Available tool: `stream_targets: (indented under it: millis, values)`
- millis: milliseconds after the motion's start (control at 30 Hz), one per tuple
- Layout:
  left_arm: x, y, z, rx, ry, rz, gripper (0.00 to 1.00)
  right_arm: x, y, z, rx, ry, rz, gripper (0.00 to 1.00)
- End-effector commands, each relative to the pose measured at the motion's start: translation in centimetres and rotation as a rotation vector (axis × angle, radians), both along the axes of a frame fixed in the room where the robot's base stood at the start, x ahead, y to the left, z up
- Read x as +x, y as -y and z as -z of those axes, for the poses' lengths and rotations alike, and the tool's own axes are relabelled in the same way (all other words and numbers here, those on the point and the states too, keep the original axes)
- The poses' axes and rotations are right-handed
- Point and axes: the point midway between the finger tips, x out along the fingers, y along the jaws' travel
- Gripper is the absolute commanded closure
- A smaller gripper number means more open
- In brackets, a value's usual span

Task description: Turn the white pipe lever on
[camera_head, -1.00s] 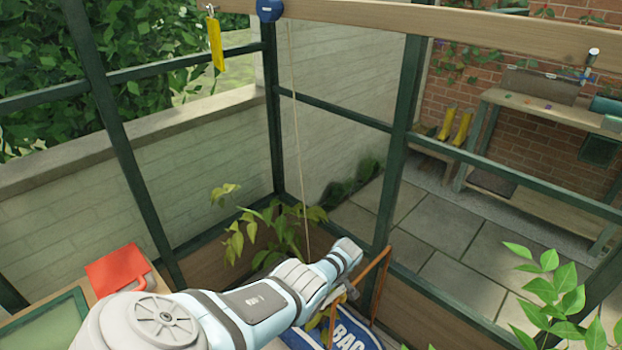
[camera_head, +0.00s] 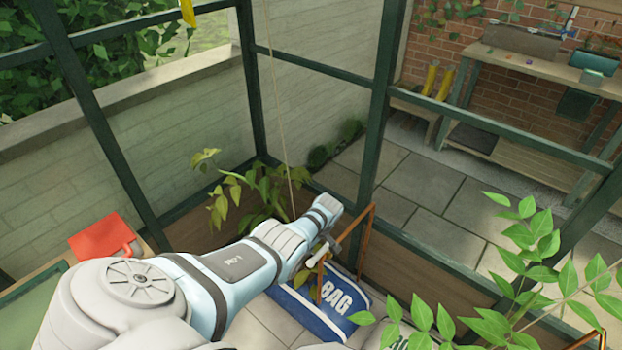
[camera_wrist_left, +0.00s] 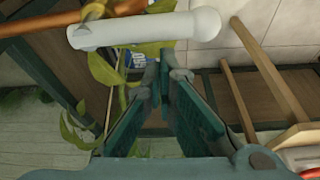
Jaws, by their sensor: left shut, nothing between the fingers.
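The white pipe lever (camera_wrist_left: 150,28) lies across the top of the left wrist view, a smooth white bar with a rounded right end. Its left end meets a copper-coloured pipe (camera_wrist_left: 45,19). In the head view the lever (camera_head: 318,255) is a small white piece beside the thin copper pipe (camera_head: 350,240), just right of my left arm's end. My left gripper (camera_wrist_left: 165,72) is shut and empty, its fingertips just below the lever in the wrist picture. I cannot tell whether they touch. My right gripper is in neither view.
A blue-and-white bag (camera_head: 325,305) lies on the floor below the pipe. Leafy plants stand behind the arm (camera_head: 265,190) and at the right (camera_head: 535,250). Green frame posts (camera_head: 378,110) rise behind. A red object (camera_head: 103,236) lies at the left.

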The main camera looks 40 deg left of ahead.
Motion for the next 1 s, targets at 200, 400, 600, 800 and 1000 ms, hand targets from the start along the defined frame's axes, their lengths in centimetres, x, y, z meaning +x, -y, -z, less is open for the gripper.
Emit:
stream_targets:
  millis: [200, 400, 600, 800, 1000]
  values:
    - [-0.1, -2.0, -2.3, 0.001, 0.001, -0.001, 1.00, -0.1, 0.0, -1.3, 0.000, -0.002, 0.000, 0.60]
    - [0.0, -0.6, -6.9, 0.001, 0.002, 0.000, 1.00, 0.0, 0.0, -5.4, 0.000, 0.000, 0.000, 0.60]
    - [0.0, 0.2, -8.9, 0.001, 0.001, -0.002, 1.00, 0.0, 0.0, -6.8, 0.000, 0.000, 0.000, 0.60]
    - [0.0, 0.4, -9.0, 0.001, 0.000, -0.003, 1.00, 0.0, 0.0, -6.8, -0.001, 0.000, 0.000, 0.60]
    - [0.0, 0.4, -8.9, 0.001, 0.001, -0.002, 1.00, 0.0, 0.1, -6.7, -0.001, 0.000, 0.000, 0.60]
